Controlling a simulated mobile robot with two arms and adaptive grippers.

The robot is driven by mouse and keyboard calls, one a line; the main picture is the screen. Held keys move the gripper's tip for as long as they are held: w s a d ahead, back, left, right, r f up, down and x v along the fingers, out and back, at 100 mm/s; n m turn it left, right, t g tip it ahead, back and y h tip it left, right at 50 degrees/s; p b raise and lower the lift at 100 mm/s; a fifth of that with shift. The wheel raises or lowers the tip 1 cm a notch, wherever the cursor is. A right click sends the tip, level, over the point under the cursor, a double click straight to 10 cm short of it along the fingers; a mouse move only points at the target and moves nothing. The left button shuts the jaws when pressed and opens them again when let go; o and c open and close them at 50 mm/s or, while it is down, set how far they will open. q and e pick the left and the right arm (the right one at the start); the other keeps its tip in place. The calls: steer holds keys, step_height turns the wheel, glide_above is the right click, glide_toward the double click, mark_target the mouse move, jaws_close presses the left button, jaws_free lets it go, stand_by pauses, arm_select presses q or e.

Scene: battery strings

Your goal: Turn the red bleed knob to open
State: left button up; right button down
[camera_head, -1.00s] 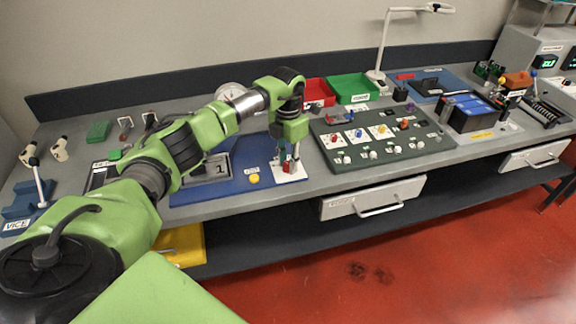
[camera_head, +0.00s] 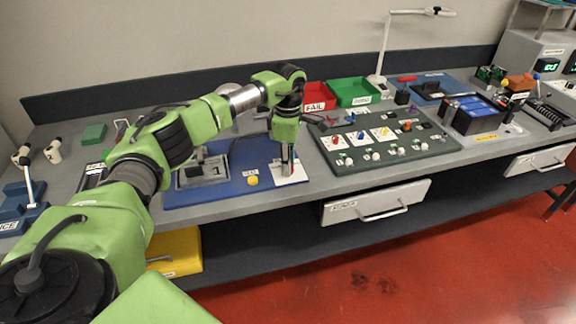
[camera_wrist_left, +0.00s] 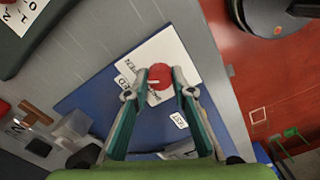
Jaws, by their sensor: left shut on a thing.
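The red bleed knob (camera_wrist_left: 158,77) sits on a white labelled plate (camera_wrist_left: 165,52) at the corner of a blue base. A white pointer mark shows on the knob in the left wrist view. My left gripper (camera_wrist_left: 160,88) has its two fingers on either side of the knob and is shut on it. In the head view the left gripper (camera_head: 287,170) points down onto the white plate (camera_head: 291,178), and its fingers mostly hide the knob. Part of the lettering on the plate is covered. My right gripper is not in view.
A yellow button (camera_head: 252,180) sits on the blue base (camera_head: 222,190) close to the gripper. A dark green panel (camera_head: 378,165) with several knobs stands to the right. Red (camera_head: 318,98) and green (camera_head: 352,94) bins are behind. A drawer (camera_head: 375,203) hangs under the bench front.

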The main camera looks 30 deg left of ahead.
arm_select(q)
steer(key=shift+w+m+b, duration=0.1)
steer(key=shift+m+b, duration=0.2)
steer(key=shift+m, duration=1.3)
steer(key=shift+r, duration=0.1)
steer(key=o, duration=1.1)
steer(key=shift+o, duration=0.2)
step_height(320, 180, up, 12)
